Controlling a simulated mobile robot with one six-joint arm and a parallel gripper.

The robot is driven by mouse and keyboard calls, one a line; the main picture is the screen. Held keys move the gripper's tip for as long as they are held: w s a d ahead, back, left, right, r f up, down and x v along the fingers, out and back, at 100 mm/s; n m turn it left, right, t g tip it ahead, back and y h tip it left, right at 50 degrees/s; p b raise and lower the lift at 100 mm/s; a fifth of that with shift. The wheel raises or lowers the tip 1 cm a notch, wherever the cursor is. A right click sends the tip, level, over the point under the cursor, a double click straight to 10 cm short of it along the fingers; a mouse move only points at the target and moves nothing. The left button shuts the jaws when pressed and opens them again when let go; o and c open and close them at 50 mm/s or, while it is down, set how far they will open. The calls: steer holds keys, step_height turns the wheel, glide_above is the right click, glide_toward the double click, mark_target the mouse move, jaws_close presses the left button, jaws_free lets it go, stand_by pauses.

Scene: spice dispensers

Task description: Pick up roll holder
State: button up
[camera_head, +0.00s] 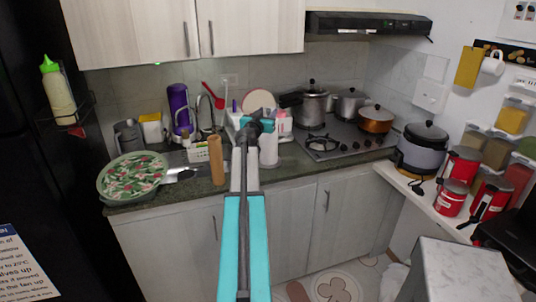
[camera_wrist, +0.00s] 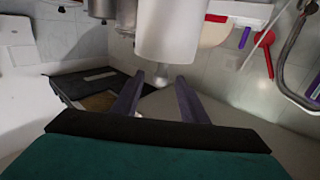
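A white paper roll on its holder (camera_head: 269,152) stands upright on the counter right of the sink, partly hidden behind my arm. In the wrist view the white roll (camera_wrist: 168,32) fills the top middle, with a small pale knob at its end. My gripper (camera_head: 252,124) is at the upper end of the roll in the head view. In the wrist view my gripper (camera_wrist: 160,79) is open, its two dark fingers apart with the knob showing between their tips. I cannot tell whether they touch it. The holder's base is hidden.
A brown cylinder (camera_head: 216,160) stands left of my arm. A leaf-patterned round dish (camera_head: 133,177) sits at the counter's left end. A stove (camera_head: 345,140) with pots is to the right. A faucet (camera_head: 205,105) and purple container (camera_head: 180,108) are behind left.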

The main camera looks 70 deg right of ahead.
steer(key=shift+w+d+p, duration=0.1)
steer(key=shift+d+p, duration=0.25)
steer(key=shift+d, duration=0.95)
jaws_close()
